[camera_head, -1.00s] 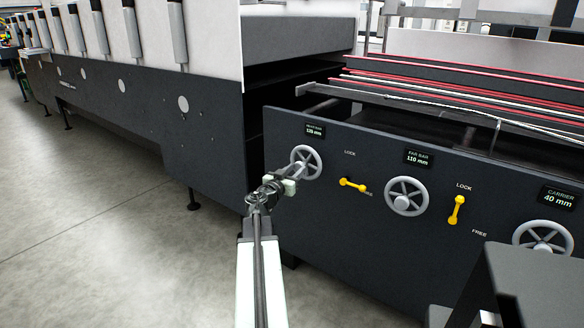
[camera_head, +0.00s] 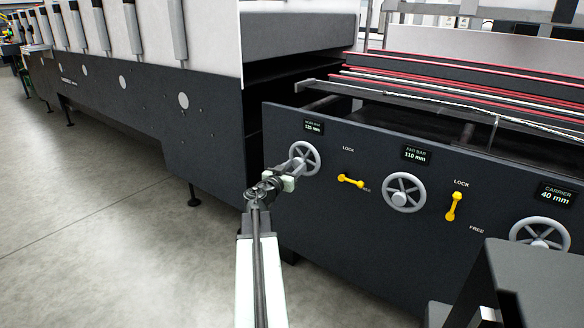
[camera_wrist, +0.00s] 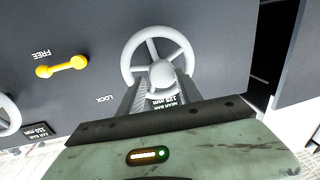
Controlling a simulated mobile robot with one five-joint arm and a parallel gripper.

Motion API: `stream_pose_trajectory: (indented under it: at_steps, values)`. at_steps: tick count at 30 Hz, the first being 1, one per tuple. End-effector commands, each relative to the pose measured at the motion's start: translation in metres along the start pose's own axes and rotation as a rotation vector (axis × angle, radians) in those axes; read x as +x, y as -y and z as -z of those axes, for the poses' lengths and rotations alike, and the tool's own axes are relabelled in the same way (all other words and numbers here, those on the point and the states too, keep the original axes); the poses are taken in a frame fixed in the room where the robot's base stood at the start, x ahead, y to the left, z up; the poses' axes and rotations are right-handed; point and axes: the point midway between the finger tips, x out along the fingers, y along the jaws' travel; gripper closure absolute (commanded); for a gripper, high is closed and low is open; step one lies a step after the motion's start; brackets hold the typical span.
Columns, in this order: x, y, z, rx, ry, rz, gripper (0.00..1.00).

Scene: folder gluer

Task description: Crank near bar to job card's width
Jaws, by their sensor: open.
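The near bar handwheel (camera_head: 306,157) is a grey spoked wheel on the dark panel. Above it, the near bar display (camera_head: 313,127) seems to read 125 mm, in small digits. My gripper (camera_head: 296,171) is open at the front of this wheel. In the wrist view the wheel (camera_wrist: 130,52) fills the upper middle, with the open fingers on either side of its round hub or knob (camera_wrist: 162,74); contact cannot be told. The yellow near bar lever (camera_head: 350,181) lies nearly flat, toward FREE. No job card shows.
To the right are the far bar handwheel (camera_head: 404,192), its display (camera_head: 415,155) reading 110 mm, and an upright yellow lever (camera_head: 454,206). Further right is the carrier wheel (camera_head: 540,238), its display (camera_head: 557,196) reading 40 mm. Open floor (camera_head: 100,230) lies to the left.

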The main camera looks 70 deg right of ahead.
Motion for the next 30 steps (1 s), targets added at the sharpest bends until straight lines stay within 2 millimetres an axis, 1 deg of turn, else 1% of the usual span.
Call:
stream_pose_trajectory:
  at_steps: [1,9,12,16,25,26,27,29,30]
  values:
    - [0.026,-0.003,0.009,-0.022,-0.017,-0.032,0.53]
    - [-0.047,-0.004,0.008,-0.013,-0.015,-0.012,0.53]
    - [-0.066,-0.003,0.007,-0.01,-0.015,-0.006,0.53]
    - [-0.08,-0.003,0.006,-0.008,-0.014,-0.004,0.53]
    - [-0.084,-0.001,0.005,-0.007,-0.013,0.0,0.53]
    - [-0.084,-0.002,0.005,-0.006,-0.013,-0.002,0.44]
    - [-0.082,-0.003,0.005,0.001,-0.012,-0.016,0.4]
    - [-0.069,0.002,0.005,0.009,-0.012,-0.041,0.4]
    - [-0.057,0.007,0.005,0.015,-0.011,-0.062,0.4]
